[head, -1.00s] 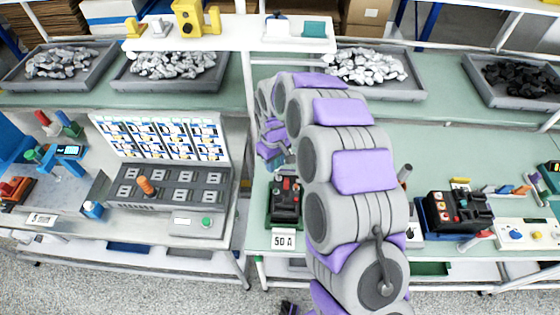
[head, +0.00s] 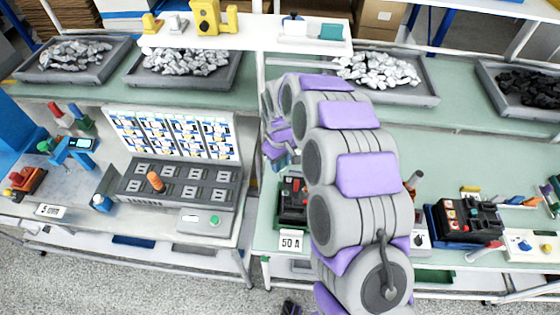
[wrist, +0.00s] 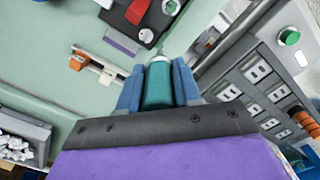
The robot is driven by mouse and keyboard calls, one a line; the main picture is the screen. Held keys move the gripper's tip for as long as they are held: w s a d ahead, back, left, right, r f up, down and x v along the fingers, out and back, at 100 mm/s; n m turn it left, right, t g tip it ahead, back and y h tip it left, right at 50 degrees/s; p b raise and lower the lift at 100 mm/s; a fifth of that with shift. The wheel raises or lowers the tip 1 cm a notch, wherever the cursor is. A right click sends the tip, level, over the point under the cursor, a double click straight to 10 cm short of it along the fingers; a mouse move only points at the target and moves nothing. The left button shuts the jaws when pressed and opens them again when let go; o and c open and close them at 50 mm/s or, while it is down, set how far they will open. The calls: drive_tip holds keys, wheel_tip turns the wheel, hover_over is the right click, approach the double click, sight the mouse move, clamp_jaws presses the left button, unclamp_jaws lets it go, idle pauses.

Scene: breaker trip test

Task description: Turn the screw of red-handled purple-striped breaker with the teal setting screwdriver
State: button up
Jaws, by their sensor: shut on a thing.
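My gripper (wrist: 158,86) has its blue fingers shut on the teal screwdriver (wrist: 158,78) in the wrist view. The handle sits between the fingers; its pale end points toward the top of the picture, and its tip cannot be made out. A dark breaker with a red handle (wrist: 137,11) lies beyond it at the top, with a purple stripe (wrist: 122,42) along its near side. The screwdriver looks apart from it. In the head view a dark breaker (head: 293,198) stands behind the "50 A" sign, partly hidden by my arm. My gripper (head: 282,158) is above and behind it.
A panel with an orange handle (head: 155,181) stands on the left bench. Another dark device (head: 466,218) stands right of my arm. An orange-ended part (wrist: 78,61) lies by the breaker in the wrist view.

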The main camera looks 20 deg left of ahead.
drive_tip(key=d, duration=0.2)
drive_tip(key=shift+d+r, duration=0.3)
drive_tip(key=shift+d, duration=0.35)
drive_tip(key=shift+w+a+f, duration=0.1)
drive_tip(key=shift+a+f, duration=0.05)
drive_tip(key=shift+a, duration=0.35)
drive_tip(key=shift+d+y, duration=0.3)
drive_tip(key=shift+d, duration=0.85)
drive_tip(key=shift+a, duration=0.8)
drive_tip(key=shift+a, duration=0.3)
drive_tip(key=shift+f, duration=0.1)
drive_tip(key=shift+d, duration=0.35)
